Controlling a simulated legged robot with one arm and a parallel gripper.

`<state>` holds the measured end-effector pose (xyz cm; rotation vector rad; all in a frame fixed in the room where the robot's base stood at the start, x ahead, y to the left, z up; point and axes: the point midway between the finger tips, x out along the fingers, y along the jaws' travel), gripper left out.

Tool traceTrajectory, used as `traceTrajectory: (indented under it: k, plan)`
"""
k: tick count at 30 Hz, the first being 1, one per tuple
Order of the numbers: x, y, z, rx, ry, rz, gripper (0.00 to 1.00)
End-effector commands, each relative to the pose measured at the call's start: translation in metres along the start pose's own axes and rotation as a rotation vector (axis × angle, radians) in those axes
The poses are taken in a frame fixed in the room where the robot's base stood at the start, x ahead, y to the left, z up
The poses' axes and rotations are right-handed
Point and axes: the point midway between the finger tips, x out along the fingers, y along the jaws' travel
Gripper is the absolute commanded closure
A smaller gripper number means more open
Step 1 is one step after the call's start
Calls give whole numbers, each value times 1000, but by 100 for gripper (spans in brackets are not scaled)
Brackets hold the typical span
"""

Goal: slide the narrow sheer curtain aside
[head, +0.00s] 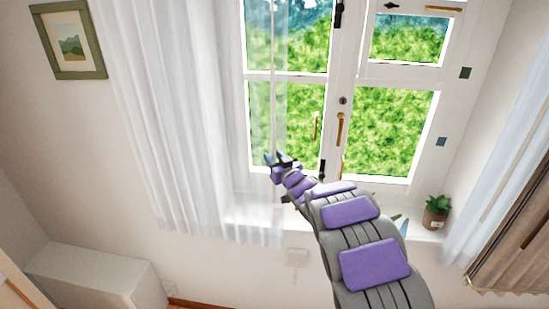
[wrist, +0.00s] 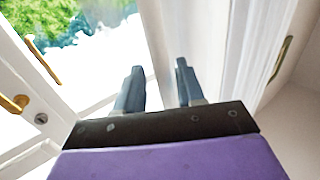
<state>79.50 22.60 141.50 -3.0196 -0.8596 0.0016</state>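A white sheer curtain (head: 172,120) hangs in folds at the left of the window in the head view. Its thinner right part lets the left window pane show through. My gripper (head: 283,159) is in front of the lower left pane, by this curtain's right edge. In the wrist view, the two fingers of my gripper (wrist: 160,82) are apart, with a clear gap between them. White folds of the curtain (wrist: 232,50) run along the right of the fingers. I cannot tell whether the fingers touch the cloth, and nothing is seen gripped.
The window (head: 390,135) has brass handles (head: 340,128) near its middle. A potted plant (head: 436,211) stands at the sill's right end. Another white curtain (head: 505,165) and a brown curtain (head: 515,245) hang at right. A white box-like unit (head: 95,280) stands low at left.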

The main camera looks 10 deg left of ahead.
Motion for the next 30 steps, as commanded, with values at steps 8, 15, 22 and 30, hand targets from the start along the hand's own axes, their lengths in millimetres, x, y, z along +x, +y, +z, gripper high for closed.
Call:
traceTrajectory:
  k: [8,15,22,30]
  plan:
    - [3,-1,0,0,0,0,62]
    - [2,1,0,1,1,0,76]
    - [2,1,-1,1,1,0,98]
    - [1,1,-1,1,1,0,100]
